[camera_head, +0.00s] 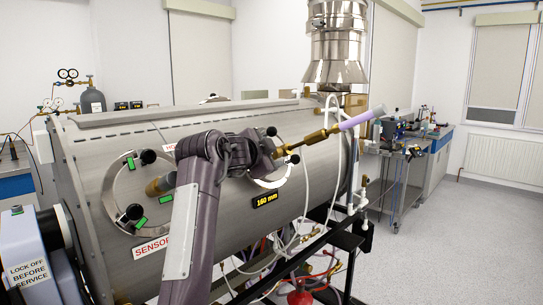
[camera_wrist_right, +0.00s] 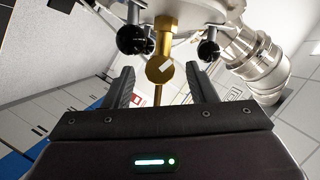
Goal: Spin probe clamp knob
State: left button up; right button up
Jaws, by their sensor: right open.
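The brass probe clamp knob (camera_wrist_right: 160,70), round with a pale mark on its face, shows in the right wrist view under a brass fitting (camera_wrist_right: 165,24). My right gripper (camera_wrist_right: 162,78) is open, with one dark finger on each side of the knob and visible gaps to both. In the head view my right gripper (camera_head: 268,153) is at the steel chamber's side, by the brass probe fitting (camera_head: 314,137). A lilac-handled probe (camera_head: 362,117) sticks out of that fitting. My own gripper and arm cover the knob there. My left gripper is not in view.
Black ball knobs (camera_wrist_right: 133,40) and (camera_wrist_right: 208,48) flank the brass fitting closely. The steel chamber (camera_head: 110,140) fills the middle of the head view, with a second port (camera_head: 125,190) at left. A bench (camera_head: 430,150) stands at right. Open floor (camera_head: 460,240) lies at right.

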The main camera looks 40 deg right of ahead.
jog(key=b+v, duration=0.2)
jog(key=v, duration=0.5)
jog(key=shift+f, duration=0.15)
dwell(0.3)
